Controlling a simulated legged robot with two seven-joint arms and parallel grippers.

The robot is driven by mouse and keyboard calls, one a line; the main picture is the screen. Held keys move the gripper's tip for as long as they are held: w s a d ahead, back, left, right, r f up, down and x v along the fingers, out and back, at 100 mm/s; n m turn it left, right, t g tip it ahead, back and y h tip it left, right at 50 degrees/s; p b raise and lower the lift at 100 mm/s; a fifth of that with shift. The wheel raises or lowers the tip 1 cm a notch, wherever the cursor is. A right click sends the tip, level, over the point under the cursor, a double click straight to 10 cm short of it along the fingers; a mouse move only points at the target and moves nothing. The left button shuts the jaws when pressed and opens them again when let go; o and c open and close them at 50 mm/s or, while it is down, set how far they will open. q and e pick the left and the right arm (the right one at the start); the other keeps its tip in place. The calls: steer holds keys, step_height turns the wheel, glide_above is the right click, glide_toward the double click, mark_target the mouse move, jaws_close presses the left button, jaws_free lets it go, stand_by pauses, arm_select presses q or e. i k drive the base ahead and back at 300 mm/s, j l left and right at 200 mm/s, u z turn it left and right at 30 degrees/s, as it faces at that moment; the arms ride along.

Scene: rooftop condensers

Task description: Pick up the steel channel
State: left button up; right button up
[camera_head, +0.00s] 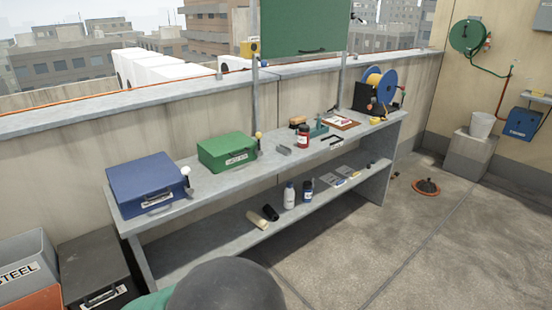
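A small grey metal piece (284,150), which looks like a short steel channel, lies on the top of the grey bench (225,185). It is right of the green case and left of a red jar. It is small in view, so its exact shape is hard to tell. Nothing is touching it that I can see. Neither of my grippers is in view.
A blue case (148,184), green case (227,150), red jar (303,136) and blue-yellow reel (380,85) stand on the bench. Bottles (289,196) and rolls are on the lower shelf. A grey bin marked STEEL (25,262) stands lower left. The right floor is mostly clear.

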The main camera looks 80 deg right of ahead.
mark_target(284, 150)
steer(key=z, duration=2.75)
